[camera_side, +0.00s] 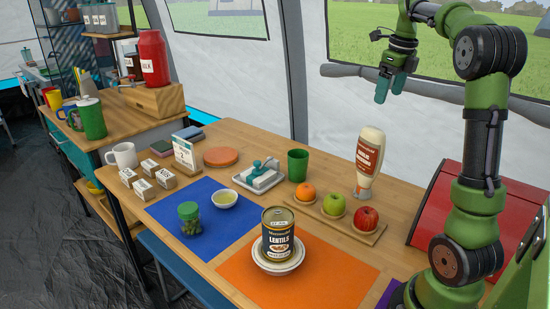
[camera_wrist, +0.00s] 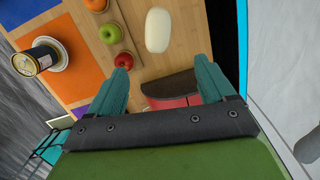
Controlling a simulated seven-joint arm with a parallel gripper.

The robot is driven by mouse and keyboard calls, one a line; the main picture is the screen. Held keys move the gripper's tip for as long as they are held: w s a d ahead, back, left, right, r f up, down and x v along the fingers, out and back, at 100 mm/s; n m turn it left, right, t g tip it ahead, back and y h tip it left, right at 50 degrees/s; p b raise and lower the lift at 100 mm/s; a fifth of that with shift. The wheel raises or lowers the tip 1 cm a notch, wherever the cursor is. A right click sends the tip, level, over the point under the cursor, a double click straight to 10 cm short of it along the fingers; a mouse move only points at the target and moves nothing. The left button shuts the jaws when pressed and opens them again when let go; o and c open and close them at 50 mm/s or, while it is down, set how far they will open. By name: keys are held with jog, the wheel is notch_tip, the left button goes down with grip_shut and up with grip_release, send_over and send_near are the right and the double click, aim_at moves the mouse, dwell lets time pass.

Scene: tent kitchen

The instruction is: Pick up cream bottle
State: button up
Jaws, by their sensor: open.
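The cream bottle (camera_side: 368,162) is a pale bottle with a brown label. It stands on the wooden table behind the fruit board in the side view, with its narrow end down. In the wrist view the bottle (camera_wrist: 158,30) shows as a cream oval seen from above, ahead of the fingers. My gripper (camera_side: 390,89) is high above the table, up and to the right of the bottle in the side view, apart from it. Its two green fingers (camera_wrist: 165,80) are spread with nothing between them.
A wooden board (camera_side: 329,219) with an orange, a green apple and a red apple is in front of the bottle. A lentils can (camera_side: 278,240) sits in a white bowl on an orange mat. A red box (camera_side: 437,205) stands to the right. A green cup (camera_side: 297,165) stands left.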

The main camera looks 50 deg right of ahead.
aim_at(375, 130)
jog(key=f+m, duration=0.1)
jog(key=f, duration=0.2)
jog(key=w+f+m, duration=0.1)
jog(key=f, duration=0.3)
jog(key=f+m, duration=0.1)
jog(key=f, duration=0.2)
jog(key=shift+w+a+f, duration=0.1)
jog(key=shift+w+f, duration=0.15)
jog(key=shift+f, duration=0.05)
jog(key=shift+w+d+f, duration=0.25)
jog(key=shift+f, duration=0.6)
jog(key=shift+w+d+f, duration=0.2)
jog(key=shift+f, duration=0.65)
jog(key=shift+w+d+f, duration=0.25)
jog(key=shift+f, duration=0.6)
jog(key=shift+c, duration=0.3)
grip_shut()
jog(key=shift+r, duration=0.1)
